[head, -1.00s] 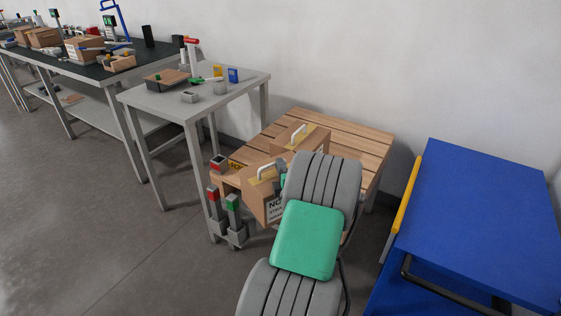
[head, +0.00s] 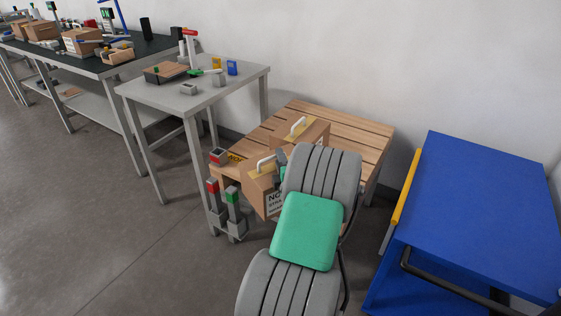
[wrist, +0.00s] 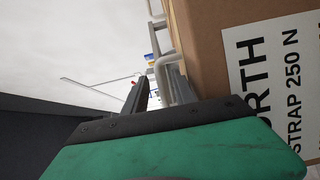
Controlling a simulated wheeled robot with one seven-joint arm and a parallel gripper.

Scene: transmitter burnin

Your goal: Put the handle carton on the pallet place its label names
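The handle carton (head: 258,190) is brown with a pale handle (head: 265,163) on top. Its white label (wrist: 280,85) ends in "ORTH" and "STRAP 250 N"; "NO" shows in the head view. The carton appears slightly tilted, in front of the slatted wooden pallet's (head: 350,125) near edge; any contact is hidden. My arm hides the fingers in the head view.
A second handled carton (head: 313,134) stands farther back on the pallet. A grey table (head: 150,92) with small items stands left. Red-topped and green-topped posts (head: 232,197) stand by the pallet's near corner. A blue cart (head: 480,210) is at right. Back slats are bare.

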